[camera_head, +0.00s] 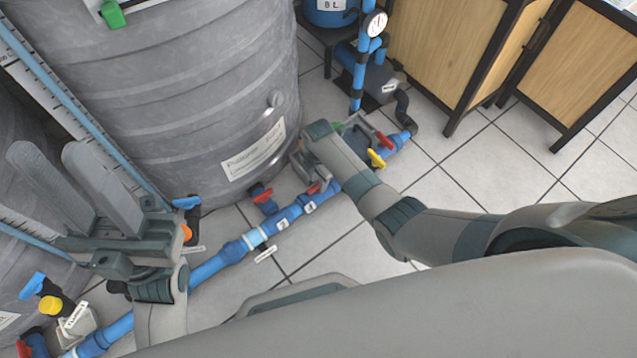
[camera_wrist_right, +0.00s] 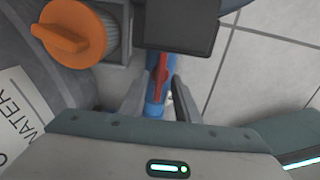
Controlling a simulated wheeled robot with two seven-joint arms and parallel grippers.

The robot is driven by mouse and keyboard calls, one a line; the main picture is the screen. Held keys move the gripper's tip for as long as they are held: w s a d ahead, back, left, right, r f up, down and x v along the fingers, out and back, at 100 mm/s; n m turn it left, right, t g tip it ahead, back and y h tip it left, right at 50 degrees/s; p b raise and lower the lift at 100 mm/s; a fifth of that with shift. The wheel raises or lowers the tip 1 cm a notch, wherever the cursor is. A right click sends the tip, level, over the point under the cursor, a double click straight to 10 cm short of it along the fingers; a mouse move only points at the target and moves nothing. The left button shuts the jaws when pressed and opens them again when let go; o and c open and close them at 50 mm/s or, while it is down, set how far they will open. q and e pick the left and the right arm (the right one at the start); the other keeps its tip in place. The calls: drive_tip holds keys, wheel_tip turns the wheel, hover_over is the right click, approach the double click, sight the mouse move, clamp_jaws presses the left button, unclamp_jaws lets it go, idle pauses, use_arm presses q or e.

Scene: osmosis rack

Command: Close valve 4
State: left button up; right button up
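A red valve handle (camera_head: 313,187) sits on the blue floor pipe (camera_head: 225,257) by the grey tank. My right gripper (camera_head: 304,172) reaches down beside this handle. In the right wrist view, the red handle (camera_wrist_right: 160,76) lies between the two fingers of my right gripper (camera_wrist_right: 158,90), lengthwise along the pipe. Gaps show at its sides, so the gripper looks open. My left gripper (camera_head: 48,152) is open and empty at the left, fingers pointing up.
The grey tank (camera_head: 190,90) stands close behind the pipe. An orange knob (camera_wrist_right: 72,32) shows in the wrist view. Wooden cabinets (camera_head: 440,50) stand at upper right; tiled floor (camera_head: 460,195) is free.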

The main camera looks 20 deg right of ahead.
drive_tip(key=shift+f, duration=0.4)
clamp_jaws()
